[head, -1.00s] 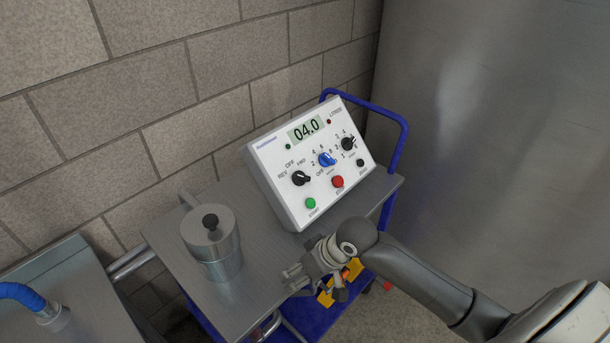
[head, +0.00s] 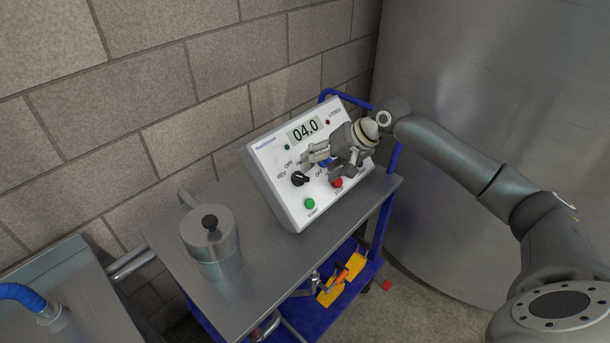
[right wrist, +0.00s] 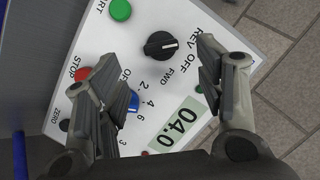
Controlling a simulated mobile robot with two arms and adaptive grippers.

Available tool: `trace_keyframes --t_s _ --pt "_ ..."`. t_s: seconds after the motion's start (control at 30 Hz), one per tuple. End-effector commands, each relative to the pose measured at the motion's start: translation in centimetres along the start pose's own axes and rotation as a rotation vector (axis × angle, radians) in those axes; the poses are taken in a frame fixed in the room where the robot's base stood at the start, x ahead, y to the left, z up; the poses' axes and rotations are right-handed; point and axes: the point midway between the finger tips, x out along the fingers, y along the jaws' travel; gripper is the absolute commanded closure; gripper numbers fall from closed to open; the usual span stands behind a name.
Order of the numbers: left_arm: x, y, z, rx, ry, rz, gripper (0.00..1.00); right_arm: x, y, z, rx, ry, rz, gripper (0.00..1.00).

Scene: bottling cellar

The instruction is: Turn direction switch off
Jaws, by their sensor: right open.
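The direction switch is a black rotary knob (head: 300,178) with REV, OFF and FWD labels on the white control panel (head: 290,205). In the right wrist view the knob (right wrist: 158,45) has a white line on its handle, on the side toward the labels; I cannot tell exactly which label it meets. My right gripper (head: 318,161) is in front of the panel, just right of the knob. In the right wrist view its fingers (right wrist: 158,62) are wide apart and empty, with the knob beyond the gap. Contact is not visible. My left gripper is out of view.
A blue knob (right wrist: 133,103), a red STOP button (head: 337,183) and a green START button (head: 309,203) sit close by. The display (head: 305,131) reads 04.0. A metal lidded jug (head: 211,245) stands left on the cart top (head: 275,265). The cart has a blue handle (head: 396,152).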

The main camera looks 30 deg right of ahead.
Motion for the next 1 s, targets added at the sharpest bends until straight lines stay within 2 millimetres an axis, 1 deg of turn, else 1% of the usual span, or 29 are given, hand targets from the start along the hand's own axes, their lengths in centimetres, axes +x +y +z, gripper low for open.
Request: trace_keyframes --t_s 0.03,0.1,0.2,0.33,0.5,0.77,0.87,1.0 --pt "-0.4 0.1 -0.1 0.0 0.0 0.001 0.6 1.0 -0.2 0.0 0.001 -0.002 -0.001 0.38" --pt "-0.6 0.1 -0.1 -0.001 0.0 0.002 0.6 2.4 -0.2 0.0 0.001 -0.002 -0.002 0.38" --pt "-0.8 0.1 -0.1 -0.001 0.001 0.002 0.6 4.2 -0.2 0.0 0.0 -0.001 -0.001 0.38" --pt "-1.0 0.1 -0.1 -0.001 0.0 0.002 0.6 5.9 -0.1 0.0 0.0 0.0 0.0 0.38" --pt "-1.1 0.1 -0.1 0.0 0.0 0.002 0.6 7.1 0.0 0.0 -0.002 0.0 0.001 0.38" --pt "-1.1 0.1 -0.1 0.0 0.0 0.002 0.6 7.2 0.0 0.0 -0.003 0.001 0.001 0.38" --pt "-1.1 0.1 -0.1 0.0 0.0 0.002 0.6 7.2 0.0 0.0 -0.003 0.001 0.001 0.48" --pt "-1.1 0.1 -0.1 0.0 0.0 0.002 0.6 7.2 0.0 0.0 -0.003 0.001 0.001 0.66"
